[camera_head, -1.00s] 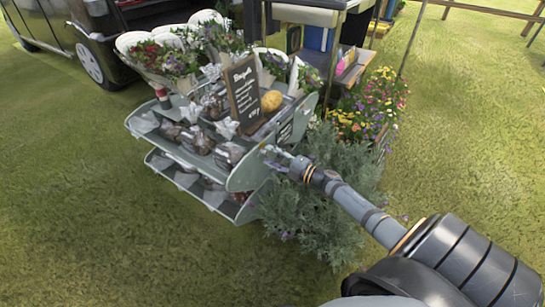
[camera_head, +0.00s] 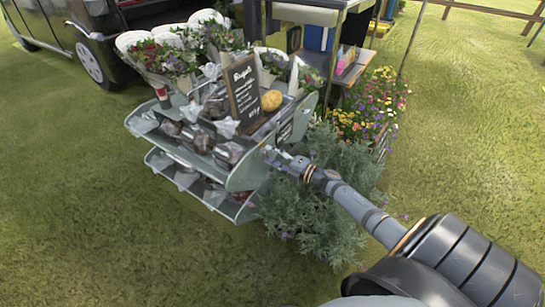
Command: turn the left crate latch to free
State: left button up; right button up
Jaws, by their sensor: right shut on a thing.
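A grey-green tiered flower stand (camera_head: 240,178) stands at the centre left, with goods on its shelves. My right gripper (camera_head: 272,155) reaches from the lower right to the near right side panel of the stand. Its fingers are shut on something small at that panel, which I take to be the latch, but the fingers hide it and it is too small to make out. No separate crate or latch can be told apart in this view. My left gripper is not in view.
A bushy grey-green plant (camera_head: 318,205) stands under and beside my right forearm. Colourful flowers (camera_head: 370,105) are behind it. A black price sign (camera_head: 243,92) and a yellow round thing (camera_head: 272,100) are on the stand. A dark vehicle (camera_head: 75,40) is at the upper left. The grass at left is free.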

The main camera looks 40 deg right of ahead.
jog(key=o, duration=1.2)
jog(key=shift+c, duration=0.2)
jog(key=shift+s, duration=0.15)
jog(key=v, duration=1.1)
jog(key=shift+s+d, duration=0.15)
jog(key=shift+s, duration=0.25)
